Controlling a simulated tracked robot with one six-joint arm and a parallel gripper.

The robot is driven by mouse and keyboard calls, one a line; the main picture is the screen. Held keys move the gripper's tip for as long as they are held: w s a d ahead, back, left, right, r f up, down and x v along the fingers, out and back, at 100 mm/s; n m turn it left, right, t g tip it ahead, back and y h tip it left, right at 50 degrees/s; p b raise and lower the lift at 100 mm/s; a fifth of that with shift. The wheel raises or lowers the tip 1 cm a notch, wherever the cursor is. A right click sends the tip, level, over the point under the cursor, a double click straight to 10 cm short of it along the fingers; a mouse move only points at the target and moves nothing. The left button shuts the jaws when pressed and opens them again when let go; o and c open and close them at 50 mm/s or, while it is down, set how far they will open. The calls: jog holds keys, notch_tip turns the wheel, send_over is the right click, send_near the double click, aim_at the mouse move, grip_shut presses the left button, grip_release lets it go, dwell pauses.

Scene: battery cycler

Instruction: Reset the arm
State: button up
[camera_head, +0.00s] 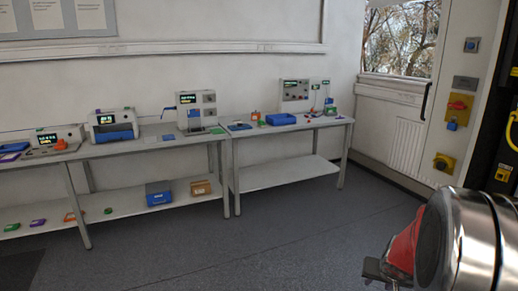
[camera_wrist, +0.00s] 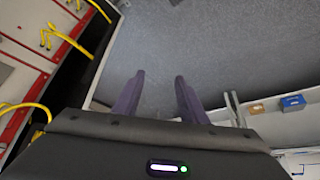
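My gripper (camera_wrist: 158,92) shows in the wrist view with its two dark fingers apart and nothing between them. It is over bare grey floor, clear of the benches. In the head view, part of my arm (camera_head: 455,245) is at the lower right, with a silver round housing and a red part. The fingers cannot be made out in the head view.
Two grey benches, a left one (camera_head: 150,148) and a right one (camera_head: 345,121), stand along the wall with several devices. A blue box (camera_head: 159,193) and a brown box (camera_head: 200,188) sit on the lower shelf. A dark cabinet with yellow handles (camera_head: 511,130) is at the right. The floor (camera_head: 270,240) is clear.

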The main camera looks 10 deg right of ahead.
jog(key=s+a+r+n+y, duration=0.1)
jog(key=s+a+r, duration=0.4)
jog(key=a, duration=0.6)
jog(key=s+a+r+n+y, duration=0.1)
jog(key=s+a+r+n, duration=0.2)
jog(key=a, duration=0.9)
jog(key=s+a+r+n+y, duration=0.1)
jog(key=s+a+r+n, duration=0.2)
jog(key=s+a+r, duration=0.4)
jog(key=a+r, duration=0.1)
jog(key=a, duration=0.3)
jog(key=shift+s+a+r+t, duration=0.2)
jog(key=shift+s+r+t, duration=0.05)
jog(key=shift+s+t, duration=0.1)
jog(key=shift+c, duration=0.2)
jog(key=shift+c, duration=0.7)
